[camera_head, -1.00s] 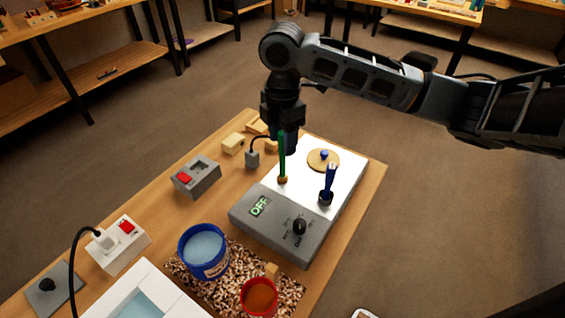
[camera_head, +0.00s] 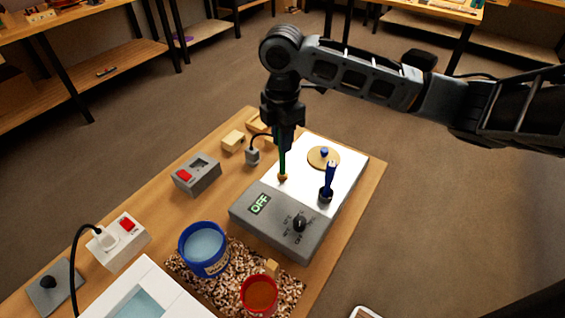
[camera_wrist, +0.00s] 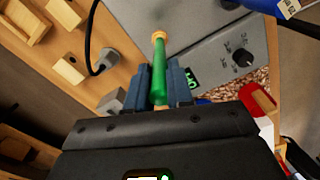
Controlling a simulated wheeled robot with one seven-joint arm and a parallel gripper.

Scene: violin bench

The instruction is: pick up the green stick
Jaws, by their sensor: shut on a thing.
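The green stick (camera_head: 282,162) stands roughly upright over the white plate of the grey device, with a small orange-tan tip at its lower end. In the wrist view the green stick (camera_wrist: 159,75) runs between the two blue-grey fingers, its tan tip pointing away from the camera. My gripper (camera_head: 285,148) points down and is shut on the stick's upper part; the gripper also shows in the wrist view (camera_wrist: 160,85). The tip is at or just above the plate; I cannot tell if it touches.
The grey device (camera_head: 275,222) reads OFF and has a black knob. A blue-handled tool (camera_head: 328,178) stands right of the stick, and a round wooden disc (camera_head: 323,158) lies behind. A grey switch box (camera_head: 197,174), a blue tub (camera_head: 204,250) and a red cup (camera_head: 259,296) stand nearby.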

